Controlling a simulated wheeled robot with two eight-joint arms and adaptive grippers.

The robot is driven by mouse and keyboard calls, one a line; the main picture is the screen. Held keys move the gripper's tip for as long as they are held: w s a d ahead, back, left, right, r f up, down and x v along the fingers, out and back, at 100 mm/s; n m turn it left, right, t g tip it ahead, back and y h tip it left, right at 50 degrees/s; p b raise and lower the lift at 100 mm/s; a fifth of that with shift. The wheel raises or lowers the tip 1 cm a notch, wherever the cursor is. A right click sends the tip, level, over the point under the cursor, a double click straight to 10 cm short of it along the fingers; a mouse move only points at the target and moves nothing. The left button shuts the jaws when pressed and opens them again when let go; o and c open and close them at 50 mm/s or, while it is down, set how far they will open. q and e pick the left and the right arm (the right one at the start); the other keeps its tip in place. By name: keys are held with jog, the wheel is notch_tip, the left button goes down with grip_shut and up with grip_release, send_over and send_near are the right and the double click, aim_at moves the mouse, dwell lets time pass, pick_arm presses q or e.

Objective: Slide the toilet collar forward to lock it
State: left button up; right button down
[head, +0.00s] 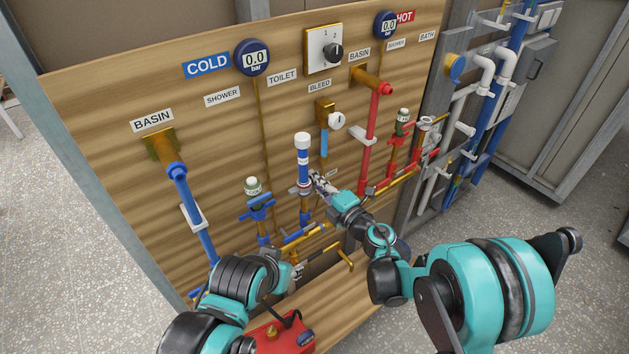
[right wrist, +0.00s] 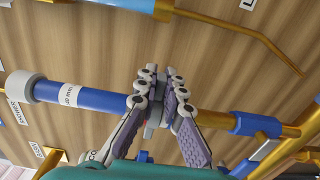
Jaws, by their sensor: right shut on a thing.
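The toilet pipe is an upright blue tube (head: 304,170) with a white cap (head: 302,140) on top, standing off the wooden panel under the TOILET label. The collar (head: 305,190), a grey ring with a little red, sits where the blue tube meets the brass pipe below. In the right wrist view the collar (right wrist: 154,116) is largely hidden between the fingers. My right gripper (head: 316,184) reaches in from the right and is shut on the collar; its fingers (right wrist: 163,100) lie on both sides of it. My left gripper (head: 296,273) is low in front of the panel, its fingers mostly hidden.
A blue tap (head: 258,207) stands left of the toilet pipe, and a red pipe (head: 376,138) to its right. A yellow lever (head: 340,258) sticks out below. A red box (head: 283,335) with a gauge and hose is at the bottom.

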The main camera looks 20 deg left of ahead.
jog(key=shift+w+r, duration=0.1)
jog(key=shift+r, duration=0.55)
jog(key=c, duration=1.6)
grip_release()
jog(key=shift+r, duration=0.1)
jog(key=shift+d, duration=0.1)
jog(key=v, duration=1.2)
